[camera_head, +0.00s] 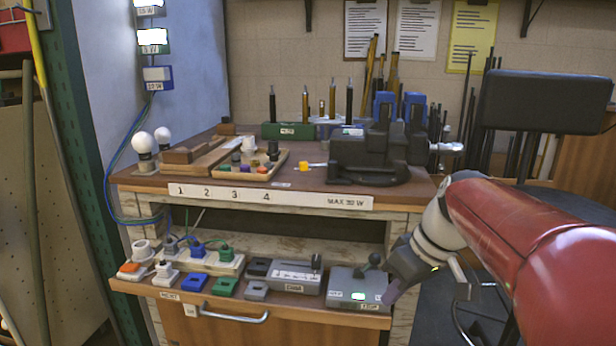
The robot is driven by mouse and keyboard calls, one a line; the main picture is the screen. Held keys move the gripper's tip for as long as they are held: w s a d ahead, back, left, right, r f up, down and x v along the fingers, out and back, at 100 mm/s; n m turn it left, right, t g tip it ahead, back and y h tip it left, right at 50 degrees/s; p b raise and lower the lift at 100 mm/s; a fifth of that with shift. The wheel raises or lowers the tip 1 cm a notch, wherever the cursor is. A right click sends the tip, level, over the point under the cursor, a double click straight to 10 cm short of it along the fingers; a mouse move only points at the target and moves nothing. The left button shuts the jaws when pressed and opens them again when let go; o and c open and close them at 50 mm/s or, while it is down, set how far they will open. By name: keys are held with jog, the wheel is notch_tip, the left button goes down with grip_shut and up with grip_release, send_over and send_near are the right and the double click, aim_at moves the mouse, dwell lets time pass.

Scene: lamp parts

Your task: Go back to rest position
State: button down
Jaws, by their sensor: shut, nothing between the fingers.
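My gripper (389,296) is at the lower right in the head view, at the end of my red and white arm. It points down and left, beside the right end of the lower shelf. Its fingers are shut and I see nothing held in them.
The workbench (150,178) carries a dark vise (365,155), a parts tray (222,171) and two white bulbs (143,144). The lower shelf (240,307) holds sockets and coloured blocks. A dark monitor-like panel (545,100) stands at right.

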jog(key=s+f+m+t+h, duration=0.1)
jog(key=s+f+m+h, duration=0.1)
jog(key=s, duration=0.5)
jog(key=s+f+m+t+h, duration=0.1)
jog(key=s+f+m+t, duration=0.1)
jog(key=s, duration=0.6)
jog(key=f+m, duration=0.1)
jog(key=m, duration=0.1)
jog(key=shift+d+f+m+h+p, duration=0.3)
jog(key=shift+m+h, duration=0.1)
dwell(4.1)
